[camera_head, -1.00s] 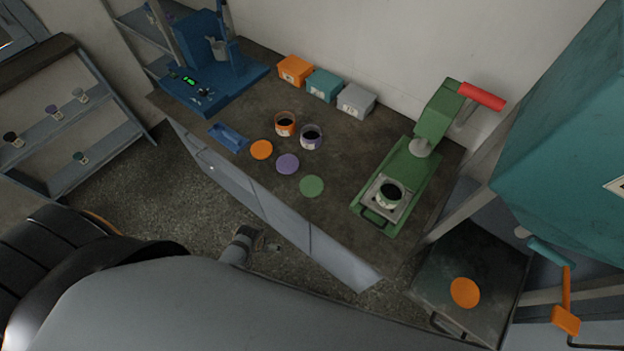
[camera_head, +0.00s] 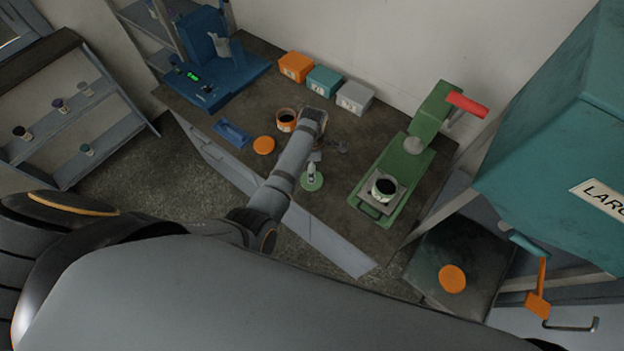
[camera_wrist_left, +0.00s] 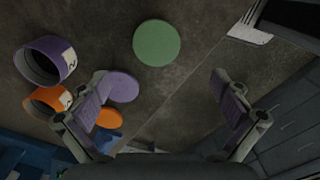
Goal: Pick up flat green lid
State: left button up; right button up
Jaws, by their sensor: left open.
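The flat green lid (camera_head: 312,183) lies on the dark bench top near its front edge, partly covered by my left gripper in the head view. In the left wrist view the green lid (camera_wrist_left: 157,43) is a full disc, beyond the fingertips and clear of them. My left gripper (camera_head: 327,158) is over the bench beside the lid; in the wrist view its two fingers (camera_wrist_left: 163,108) are spread wide with nothing between them. My right gripper is not in view.
A purple jar (camera_wrist_left: 45,62), orange jar (camera_head: 286,120), purple lid (camera_wrist_left: 122,85) and orange lid (camera_head: 264,145) are close left of the gripper. A green press (camera_head: 405,165) holding a jar stands right. Boxes (camera_head: 325,80) line the wall.

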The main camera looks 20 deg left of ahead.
aim_at(304, 178)
pick_arm(q)
notch_tip(304, 178, down, 5)
jog(key=b, duration=0.3)
jog(key=shift+s+a+f, duration=0.1)
jog(key=shift+f+b, duration=0.2)
jog(key=shift+b, duration=0.1)
jog(key=f+b, duration=0.1)
jog(key=b, duration=0.1)
jog(key=f+b, duration=0.4)
jog(key=shift+w+f+b, duration=0.1)
jog(key=shift+w+b, duration=0.25)
jog(key=shift+w, duration=0.05)
jog(key=shift+r, duration=0.2)
jog(key=shift+s, duration=0.1)
jog(key=c, duration=0.8)
